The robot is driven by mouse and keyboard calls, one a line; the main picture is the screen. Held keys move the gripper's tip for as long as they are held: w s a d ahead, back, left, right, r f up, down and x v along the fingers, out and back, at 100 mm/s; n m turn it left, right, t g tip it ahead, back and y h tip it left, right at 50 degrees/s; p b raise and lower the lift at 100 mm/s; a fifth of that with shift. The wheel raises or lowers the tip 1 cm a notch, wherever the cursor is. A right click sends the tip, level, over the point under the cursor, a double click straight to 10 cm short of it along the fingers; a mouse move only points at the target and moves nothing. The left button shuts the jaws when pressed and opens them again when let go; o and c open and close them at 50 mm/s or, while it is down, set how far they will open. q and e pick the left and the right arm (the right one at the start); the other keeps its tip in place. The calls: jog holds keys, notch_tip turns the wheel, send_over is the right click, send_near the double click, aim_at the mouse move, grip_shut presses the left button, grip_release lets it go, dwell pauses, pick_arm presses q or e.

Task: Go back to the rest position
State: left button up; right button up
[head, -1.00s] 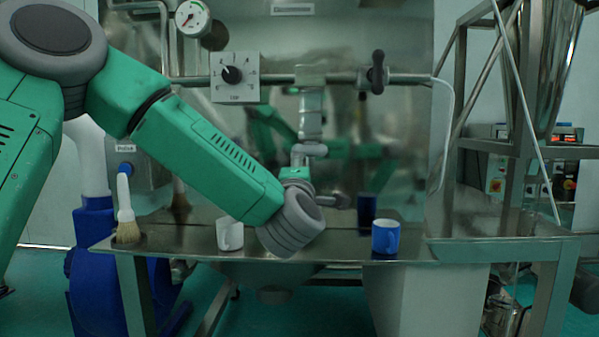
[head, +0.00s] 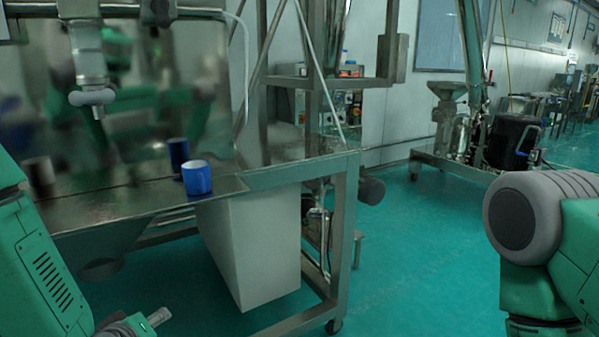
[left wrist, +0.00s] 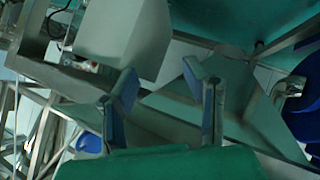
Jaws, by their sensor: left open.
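My left gripper (head: 150,320) shows only in part at the bottom left of the head view, low in front of the table. In the left wrist view its two blue-padded fingers (left wrist: 160,75) stand apart with nothing between them. My right arm (head: 545,230) is at the right edge of the head view; its gripper is out of the picture. A blue mug (head: 197,178) stands upright near the front edge of the steel table (head: 120,205), well away from my left gripper.
Open green floor (head: 420,260) lies between this frame and my right arm. Other machines (head: 480,135) stand at the back right.

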pick_arm(q)
jog(key=s+f+m+g, duration=0.3)
jog(key=s+f, duration=0.3)
jog(key=s, duration=0.4)
jog(key=s+f+m+g, duration=0.3)
jog(key=s+f, duration=0.3)
jog(key=s, duration=0.3)
jog(key=s+f+m+g+h, duration=0.1)
jog(key=s+f+m+g, duration=0.2)
jog(key=s+f, duration=0.3)
jog(key=s+g, duration=0.1)
jog(key=s, duration=0.3)
jog(key=shift+s+d+f, duration=0.15)
jog(key=shift+s, duration=0.15)
jog(key=shift+w, duration=0.15)
